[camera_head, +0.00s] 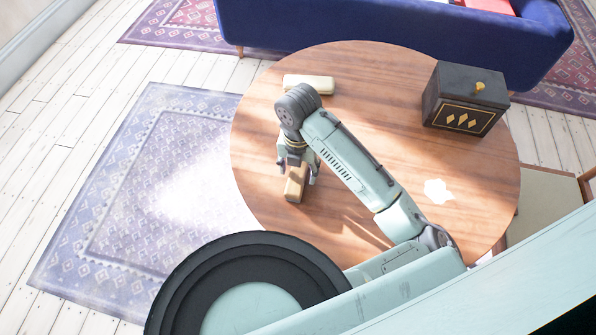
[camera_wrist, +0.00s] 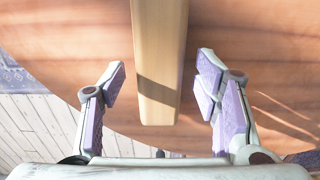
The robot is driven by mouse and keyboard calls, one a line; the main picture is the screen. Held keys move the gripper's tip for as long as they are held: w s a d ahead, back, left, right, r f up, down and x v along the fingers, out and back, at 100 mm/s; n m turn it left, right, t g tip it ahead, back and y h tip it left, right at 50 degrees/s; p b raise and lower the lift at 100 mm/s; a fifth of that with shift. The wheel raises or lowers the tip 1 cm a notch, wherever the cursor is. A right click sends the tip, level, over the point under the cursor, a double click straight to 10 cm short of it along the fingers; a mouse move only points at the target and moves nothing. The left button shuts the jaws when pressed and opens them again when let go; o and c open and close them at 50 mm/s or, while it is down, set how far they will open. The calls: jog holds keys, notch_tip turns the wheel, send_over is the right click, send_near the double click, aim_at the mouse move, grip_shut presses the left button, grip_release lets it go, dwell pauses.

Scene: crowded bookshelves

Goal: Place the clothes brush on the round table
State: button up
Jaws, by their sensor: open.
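A tan wooden block-like object, which looks like the clothes brush (camera_head: 295,186), lies on the round table (camera_head: 455,160) near its left edge. My gripper (camera_head: 298,171) is over it with the fingers apart. In the wrist view the brush (camera_wrist: 160,45) is a long, pale wooden bar between the open fingers of my gripper (camera_wrist: 163,75), with a gap on both sides. Its far end runs out of that view, and any bristles are hidden.
A similar cream block (camera_head: 308,84) lies at the back of the table. A black box with gold diamonds (camera_head: 465,98) stands at the back right. A white, star-like patch (camera_head: 438,191) is at the right. A blue sofa (camera_head: 400,30) is close behind the table.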

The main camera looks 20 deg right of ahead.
aim_at(298, 172)
notch_tip(298, 172, up, 10)
jog(key=shift+r, duration=0.25)
dwell(0.3)
